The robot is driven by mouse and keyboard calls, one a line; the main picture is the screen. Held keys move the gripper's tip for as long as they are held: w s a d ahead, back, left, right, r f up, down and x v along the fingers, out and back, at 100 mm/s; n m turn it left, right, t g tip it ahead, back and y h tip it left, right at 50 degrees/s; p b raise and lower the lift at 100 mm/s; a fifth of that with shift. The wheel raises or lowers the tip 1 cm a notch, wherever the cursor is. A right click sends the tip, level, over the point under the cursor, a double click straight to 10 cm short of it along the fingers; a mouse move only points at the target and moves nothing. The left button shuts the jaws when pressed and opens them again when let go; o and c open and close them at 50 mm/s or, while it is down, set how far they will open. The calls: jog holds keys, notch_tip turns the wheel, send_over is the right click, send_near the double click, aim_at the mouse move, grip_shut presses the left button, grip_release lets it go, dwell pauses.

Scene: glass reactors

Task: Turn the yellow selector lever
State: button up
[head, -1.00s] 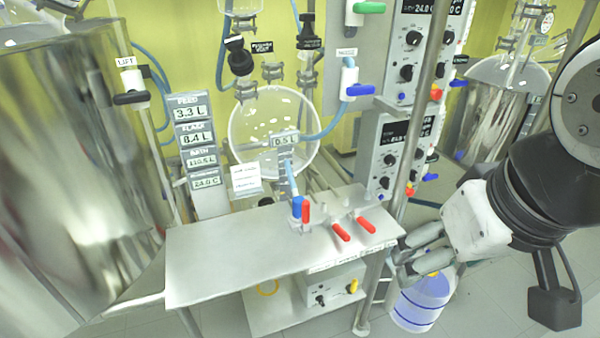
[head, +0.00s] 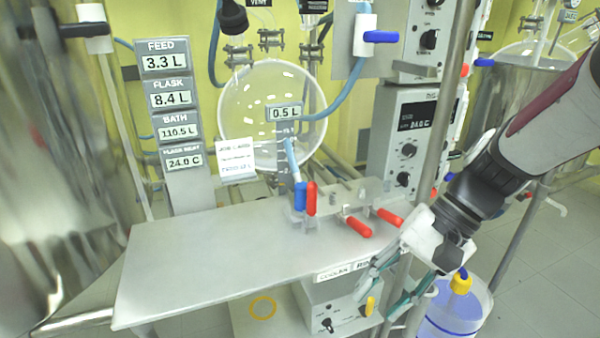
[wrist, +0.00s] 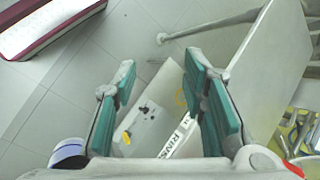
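The yellow selector lever (head: 370,306) sticks out from the front of a white control box (head: 345,308) under the steel table. In the wrist view the lever (wrist: 127,138) shows low, left of centre, on the box's face, seen between my fingers and nearer the left one. A black knob (head: 327,325) is on the same face. My gripper (head: 380,296) is open, its green-padded fingers spread and empty. It reaches down from the right beside the table's front right corner, near the lever; I cannot tell whether it touches anything. In the wrist view the gripper (wrist: 160,78) is also open.
The steel table (head: 200,250) overhangs the box, with red-handled valves (head: 357,227) and a blue handle (head: 300,196) on top. A blue container (head: 455,315) with a yellow cap stands right of the box. A yellow ring (head: 263,307) lies on the lower shelf.

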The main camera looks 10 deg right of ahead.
jog(key=w+d+f+m+t+y+b, duration=0.1)
jog(key=w+f+m+y+b, duration=0.2)
jog(key=w+f+b, duration=0.5)
jog(key=w+d+f+m+t+y+b, duration=0.1)
jog(key=d+f+m+y+b, duration=0.2)
jog(key=f, duration=0.9)
jog(key=m+t+h, duration=0.5)
jog(key=m+t, duration=1)
jog(key=m, duration=0.4)
send_near(373, 304)
jog(key=b+x, duration=0.4)
jog(key=x, duration=0.7)
jog(key=shift+w+d+f, duration=0.1)
jog(key=shift+c, duration=0.4)
grip_shut()
